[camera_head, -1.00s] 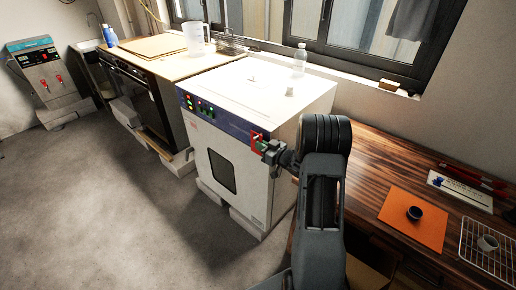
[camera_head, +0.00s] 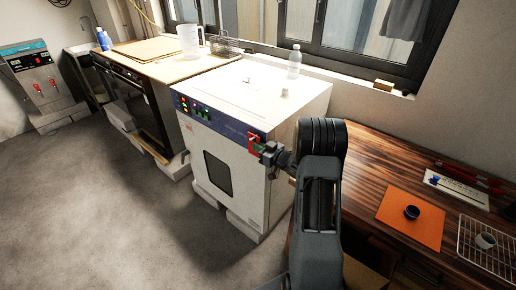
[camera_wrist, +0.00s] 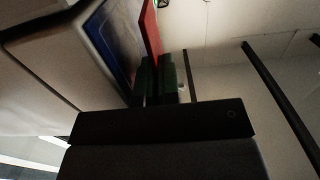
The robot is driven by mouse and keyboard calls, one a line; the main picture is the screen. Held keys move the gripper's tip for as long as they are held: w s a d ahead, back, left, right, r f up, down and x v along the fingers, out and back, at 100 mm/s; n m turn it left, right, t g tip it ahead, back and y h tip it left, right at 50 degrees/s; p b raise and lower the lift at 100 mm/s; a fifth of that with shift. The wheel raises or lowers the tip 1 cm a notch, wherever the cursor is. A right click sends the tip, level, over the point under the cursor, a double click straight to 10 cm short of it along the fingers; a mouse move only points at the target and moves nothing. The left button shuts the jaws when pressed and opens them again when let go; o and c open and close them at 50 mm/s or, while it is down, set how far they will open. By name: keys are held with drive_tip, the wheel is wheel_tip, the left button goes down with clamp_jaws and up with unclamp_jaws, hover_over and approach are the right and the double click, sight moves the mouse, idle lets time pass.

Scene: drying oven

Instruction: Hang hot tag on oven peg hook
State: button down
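The red hot tag (camera_head: 254,144) is held upright in my gripper (camera_head: 268,153), in front of the right end of the oven's blue control panel. The oven (camera_head: 232,171) is a white box with a dark door window. In the wrist view the tag (camera_wrist: 151,32) rises edge-on from between the dark fingertips of my gripper (camera_wrist: 157,75), close beside the blue panel (camera_wrist: 122,35). The fingers are shut on it. I cannot tell whether the tag touches the panel. The peg hook cannot be made out; the tag or gripper may hide it.
A clear bottle (camera_head: 295,62) and a small white item (camera_head: 284,93) stand on the oven top. At right, a wooden table (camera_head: 373,158) bears an orange mat (camera_head: 426,230) with a dark cup (camera_head: 411,212), and a wire rack (camera_head: 490,258). The floor left of the oven is clear.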

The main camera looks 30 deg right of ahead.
drive_tip(key=c, duration=1.3)
unclamp_jaws()
drive_tip(key=shift+o, duration=0.2)
drive_tip(key=f+v, duration=0.1)
drive_tip(key=v, duration=1.3)
drive_tip(key=w+a+r+m+g+h+p, duration=0.1)
drive_tip(key=a+r+m+g+h+p, duration=0.15)
drive_tip(key=r+h, duration=0.35)
drive_tip(key=w+a+r+m+g+h+p, duration=0.1)
drive_tip(key=w+a+r+g+h, duration=0.2)
drive_tip(key=r, duration=0.4)
drive_tip(key=s+a+r+g+y+p, duration=0.1)
drive_tip(key=s+a+r+g, duration=0.1)
drive_tip(key=s+a, duration=0.6)
drive_tip(key=s+a+r+m+g+y+p, duration=0.1)
drive_tip(key=s+a+g, duration=0.4)
drive_tip(key=s, duration=0.7)
drive_tip(key=a+r+p, duration=0.1)
drive_tip(key=a, duration=0.1)
drive_tip(key=shift+a, duration=0.35)
drive_tip(key=shift+s, duration=0.1)
